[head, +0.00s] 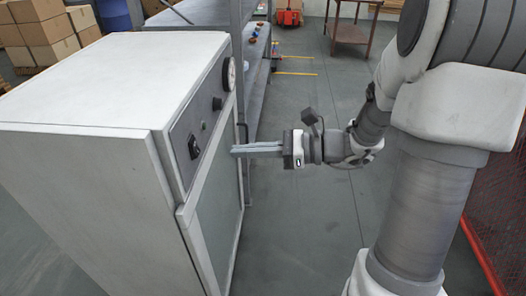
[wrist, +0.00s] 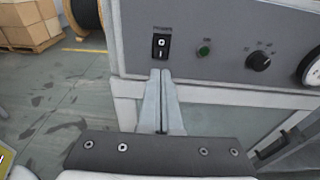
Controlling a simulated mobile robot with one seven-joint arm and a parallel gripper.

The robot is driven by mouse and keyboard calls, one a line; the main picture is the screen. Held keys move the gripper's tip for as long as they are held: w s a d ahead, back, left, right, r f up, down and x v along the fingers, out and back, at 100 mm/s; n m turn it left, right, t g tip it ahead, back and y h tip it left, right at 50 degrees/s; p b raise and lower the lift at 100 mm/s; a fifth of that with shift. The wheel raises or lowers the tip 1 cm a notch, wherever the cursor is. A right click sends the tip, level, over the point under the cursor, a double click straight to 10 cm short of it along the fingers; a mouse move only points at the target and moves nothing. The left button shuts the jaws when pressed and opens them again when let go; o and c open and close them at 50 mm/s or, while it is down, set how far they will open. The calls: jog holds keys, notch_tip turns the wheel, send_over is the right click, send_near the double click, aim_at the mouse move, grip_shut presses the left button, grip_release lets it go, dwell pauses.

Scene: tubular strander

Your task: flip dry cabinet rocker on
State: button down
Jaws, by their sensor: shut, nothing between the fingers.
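The dry cabinet (head: 110,85) is a white box with a grey control panel on its front face. Its black rocker (wrist: 160,47) is on the panel under a small label, marked O at the top and I at the bottom. The rocker also shows in the head view (head: 194,147). My gripper (wrist: 161,72) is shut and empty, its fingertips just below the rocker in the wrist view. In the head view my gripper (head: 233,151) points at the cabinet front from the right. I cannot tell whether the tips touch the panel.
A green button (wrist: 204,51), a black knob (wrist: 259,61) and a white gauge (head: 229,74) are on the panel right of the rocker. Cardboard boxes (head: 45,32) stand behind the cabinet. Shelving adjoins its far end. The grey floor (head: 300,215) is open at right.

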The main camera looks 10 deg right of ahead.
jog(key=b+x, duration=0.1)
jog(key=x, duration=0.6)
jog(key=shift+a, duration=0.1)
jog(key=shift+a+y+b, duration=0.2)
jog(key=shift+y+b, duration=0.1)
jog(key=shift+b, duration=0.05)
jog(key=shift+f, duration=0.1)
jog(key=p, duration=0.2)
send_near(198, 153)
jog(key=s+d+f, duration=0.2)
jog(key=d+f, duration=0.1)
jog(key=d, duration=0.3)
jog(key=shift+s+d, duration=0.1)
jog(key=shift+d, duration=0.1)
